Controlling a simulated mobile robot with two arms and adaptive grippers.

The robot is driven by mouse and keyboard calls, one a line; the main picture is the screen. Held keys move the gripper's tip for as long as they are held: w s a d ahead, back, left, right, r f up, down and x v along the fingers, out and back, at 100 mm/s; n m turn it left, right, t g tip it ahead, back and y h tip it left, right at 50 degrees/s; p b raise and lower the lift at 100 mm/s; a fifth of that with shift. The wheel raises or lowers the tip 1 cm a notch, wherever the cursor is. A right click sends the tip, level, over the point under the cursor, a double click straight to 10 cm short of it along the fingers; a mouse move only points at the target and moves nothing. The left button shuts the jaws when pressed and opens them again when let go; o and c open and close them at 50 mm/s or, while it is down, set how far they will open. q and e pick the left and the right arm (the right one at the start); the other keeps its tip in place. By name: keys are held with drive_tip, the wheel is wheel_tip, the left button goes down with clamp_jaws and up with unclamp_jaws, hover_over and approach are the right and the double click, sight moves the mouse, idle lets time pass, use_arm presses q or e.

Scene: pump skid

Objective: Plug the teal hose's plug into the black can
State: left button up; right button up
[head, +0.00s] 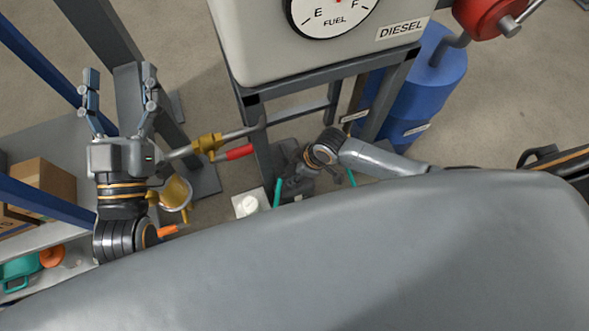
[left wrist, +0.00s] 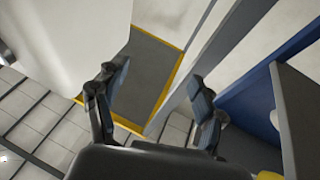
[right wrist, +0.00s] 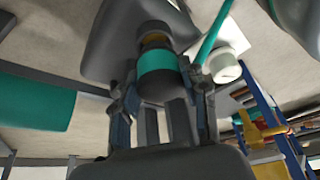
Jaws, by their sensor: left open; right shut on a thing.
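My right gripper (right wrist: 158,92) is shut on a dark, round plug with a teal band (right wrist: 157,64), seen close up in the right wrist view. In the head view this gripper (head: 290,182) is low beneath the tank, and the plug cannot be told apart there. Short lengths of teal hose (head: 277,192) show beside it; a thin teal length (right wrist: 213,35) also shows in the right wrist view. My left gripper (head: 120,82) is open and empty at the left; its spread fingers (left wrist: 158,82) show in the left wrist view. I cannot make out a black can.
A pale diesel tank (head: 265,50) on a grey frame stands at the top, with a blue drum (head: 430,80) to its right. A brass valve (head: 208,143) with a red handle and a white fitting (head: 248,204) are between the arms. Shelves stand at left. My grey body hides the bottom.

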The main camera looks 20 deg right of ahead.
use_arm(q)
drive_tip(key=shift+s+r+t, duration=0.3)
drive_tip(key=shift+r+t, duration=0.1)
drive_tip(key=shift+r, duration=0.25)
use_arm(e)
drive_tip(key=shift+f, duration=0.3)
use_arm(q)
drive_tip(key=shift+s+r, duration=0.1)
drive_tip(key=shift+r, duration=0.1)
use_arm(e)
drive_tip(key=shift+f, duration=0.1)
use_arm(q)
drive_tip(key=shift+s+r+t+b, duration=0.3)
drive_tip(key=shift+r+t+b, duration=0.05)
drive_tip(key=shift+r+t, duration=0.15)
use_arm(e)
drive_tip(key=shift+f, duration=0.25)
use_arm(q)
drive_tip(key=shift+s+r+t+h, duration=0.4)
drive_tip(key=shift+r+t, duration=0.1)
drive_tip(key=shift+r, duration=0.05)
use_arm(e)
drive_tip(key=shift+f, duration=0.3)
use_arm(q)
drive_tip(key=shift+s+a+r+t+b, duration=0.1)
drive_tip(key=shift+s+r+t+b, duration=0.2)
drive_tip(key=shift+s+r+t, duration=0.3)
use_arm(e)
drive_tip(key=shift+s+f, duration=0.1)
drive_tip(key=shift+f, duration=0.2)
